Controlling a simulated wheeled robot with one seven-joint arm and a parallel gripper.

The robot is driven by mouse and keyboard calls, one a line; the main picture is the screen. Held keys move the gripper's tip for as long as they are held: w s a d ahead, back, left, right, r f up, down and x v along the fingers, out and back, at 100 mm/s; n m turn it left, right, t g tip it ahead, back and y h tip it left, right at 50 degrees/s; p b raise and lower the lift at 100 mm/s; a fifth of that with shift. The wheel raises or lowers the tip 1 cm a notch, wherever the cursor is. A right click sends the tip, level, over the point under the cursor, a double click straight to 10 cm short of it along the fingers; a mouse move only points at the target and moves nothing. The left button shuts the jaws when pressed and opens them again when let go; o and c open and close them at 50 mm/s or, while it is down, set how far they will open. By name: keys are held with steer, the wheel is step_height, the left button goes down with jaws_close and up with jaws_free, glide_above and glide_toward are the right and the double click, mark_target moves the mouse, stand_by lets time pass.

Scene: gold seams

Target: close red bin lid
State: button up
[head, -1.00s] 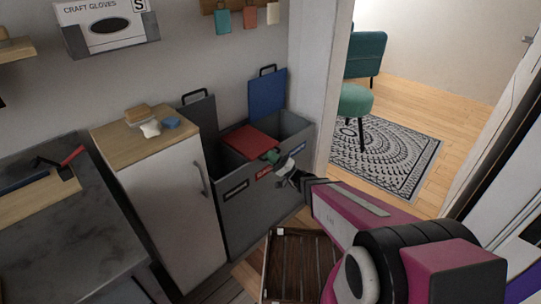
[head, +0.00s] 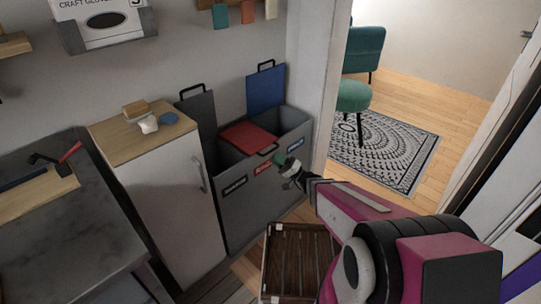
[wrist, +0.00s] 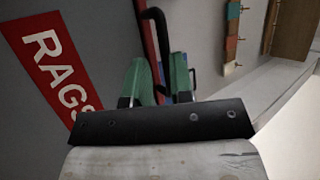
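The red lid (head: 248,135) lies down, looking flat or nearly so, over the middle compartment of the grey bin (head: 235,200) in the head view. Its black handle (head: 267,150) sticks out at the front edge and also shows in the wrist view (wrist: 153,30). My gripper (head: 286,162) is just in front of the bin and right of the handle, apart from it. In the wrist view my gripper's green fingers (wrist: 159,78) stand apart with nothing held between them. The red RAGS label (wrist: 58,68) is close on the left.
The blue lid (head: 266,95) and a dark grey lid (head: 196,120) stand upright. A white cabinet (head: 165,190) stands left of the bin. A slatted wooden crate (head: 298,262) is on the floor in front. A doorway opens on the right.

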steer(key=v, duration=0.6)
steer(key=shift+d+f+g, duration=0.15)
steer(key=shift+d+g, duration=0.1)
steer(key=shift+g, duration=0.05)
steer(key=shift+s, duration=0.1)
